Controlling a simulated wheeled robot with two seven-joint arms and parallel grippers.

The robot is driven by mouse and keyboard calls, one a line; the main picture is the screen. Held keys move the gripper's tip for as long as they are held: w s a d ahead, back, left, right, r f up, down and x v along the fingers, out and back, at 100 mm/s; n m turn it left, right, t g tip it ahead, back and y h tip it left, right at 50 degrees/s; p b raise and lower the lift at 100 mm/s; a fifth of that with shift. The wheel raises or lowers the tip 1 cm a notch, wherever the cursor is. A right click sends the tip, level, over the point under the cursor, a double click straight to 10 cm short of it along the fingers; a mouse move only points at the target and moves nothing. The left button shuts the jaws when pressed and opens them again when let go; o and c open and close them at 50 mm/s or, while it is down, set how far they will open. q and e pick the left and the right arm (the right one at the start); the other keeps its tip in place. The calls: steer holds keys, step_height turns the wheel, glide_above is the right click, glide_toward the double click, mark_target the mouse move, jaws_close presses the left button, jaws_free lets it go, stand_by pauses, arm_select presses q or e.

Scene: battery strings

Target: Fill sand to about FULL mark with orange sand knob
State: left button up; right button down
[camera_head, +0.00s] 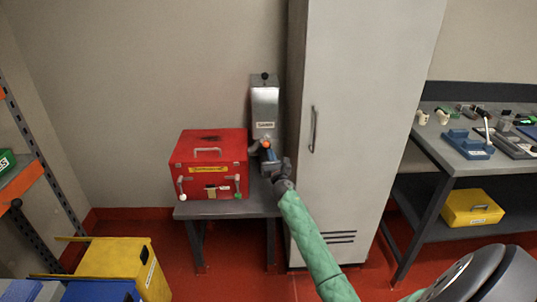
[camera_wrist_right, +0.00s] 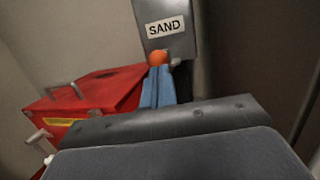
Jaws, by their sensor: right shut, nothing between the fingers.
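The grey sand dispenser (camera_head: 265,101) stands on a small table against the wall. Its SAND label is readable in the right wrist view (camera_wrist_right: 165,26). The orange sand knob (camera_head: 266,144) is on its lower front, and it also shows in the right wrist view (camera_wrist_right: 158,57). My right gripper (camera_head: 269,156) is in front of the dispenser, just below the knob. Its blue fingers (camera_wrist_right: 158,84) are shut and empty, with the tips at or very near the knob; I cannot tell whether they touch it. No FULL mark or sand level is visible. My left gripper is not in view.
A red box (camera_head: 205,150) with a handle stands left of the dispenser on the small table (camera_head: 228,207). A tall grey cabinet (camera_head: 360,120) stands close on the right. A yellow bin (camera_head: 146,270) is at the lower left, and a workbench (camera_head: 450,158) is at the right.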

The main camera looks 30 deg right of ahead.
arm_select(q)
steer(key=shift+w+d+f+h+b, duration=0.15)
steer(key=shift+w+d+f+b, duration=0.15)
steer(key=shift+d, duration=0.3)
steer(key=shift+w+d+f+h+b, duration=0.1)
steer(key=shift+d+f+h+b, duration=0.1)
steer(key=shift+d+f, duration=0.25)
arm_select(e)
steer(key=v, duration=0.8)
steer(key=shift+s+f, duration=0.25)
steer(key=shift+f, duration=0.2)
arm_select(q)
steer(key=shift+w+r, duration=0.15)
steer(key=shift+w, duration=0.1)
